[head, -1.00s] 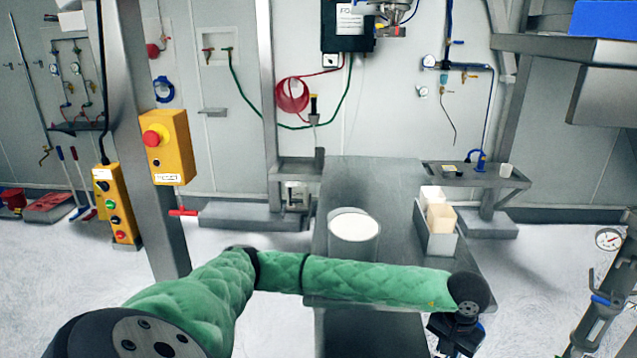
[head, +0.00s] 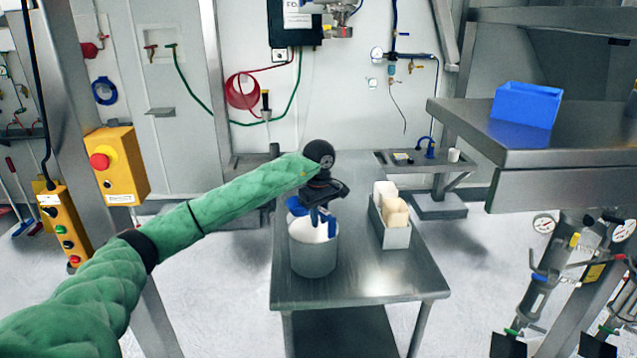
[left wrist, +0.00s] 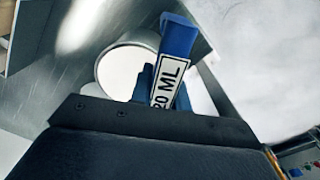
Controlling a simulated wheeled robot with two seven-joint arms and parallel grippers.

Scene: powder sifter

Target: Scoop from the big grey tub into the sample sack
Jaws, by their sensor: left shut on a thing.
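The big grey tub (head: 313,256), a round pail with white powder inside, stands at the left of the steel table. My left gripper (head: 320,211) is above the tub's opening, pointing down, shut on a blue scoop (head: 297,206). In the left wrist view, the scoop (left wrist: 179,38) carries a "20 ML" label, and the tub's white opening (left wrist: 122,70) lies behind it. I cannot tell whether the scoop touches the powder or holds any. Two upright sacks, one white (head: 384,190) and one tan (head: 396,216), stand in a grey bin; which is the sample sack is unclear. My right gripper is out of view.
The grey bin (head: 396,238) stands right of the tub on the steel table (head: 350,289). The table's front is clear. A higher steel shelf (head: 520,150) with a blue box (head: 527,105) juts in at the right. A yellow control box (head: 118,167) hangs at the left.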

